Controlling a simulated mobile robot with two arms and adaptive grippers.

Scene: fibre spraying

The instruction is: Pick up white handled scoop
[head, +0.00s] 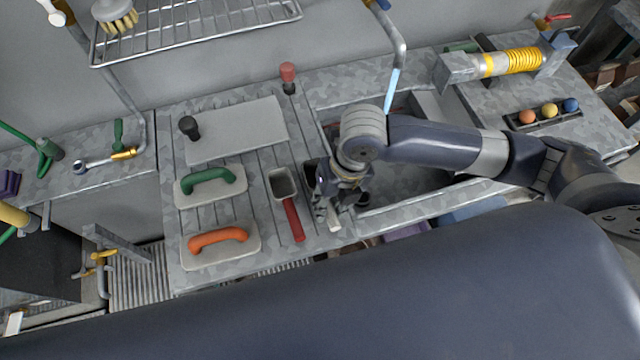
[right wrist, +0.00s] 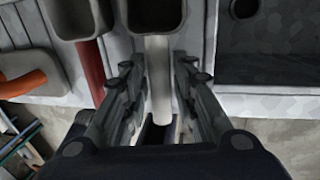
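The white-handled scoop shows in the right wrist view, with its grey bowl (right wrist: 157,14) at the top and its pale handle (right wrist: 159,72) running down between my fingers. In the head view my right gripper and wrist cover most of it; part of the dark bowl (head: 311,172) shows at the gripper's left. My right gripper (head: 342,202) is over the handle, also seen in the right wrist view (right wrist: 156,66). Its fingers are open, one on each side of the handle, with gaps showing. My left gripper is not in view.
A red-handled scoop (head: 290,212) lies close on the left. Green-handled (head: 211,184) and orange-handled (head: 221,244) floats lie further left. A sink basin (head: 415,185) is on the right, under my right arm. A wire rack (head: 200,30) hangs at the back.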

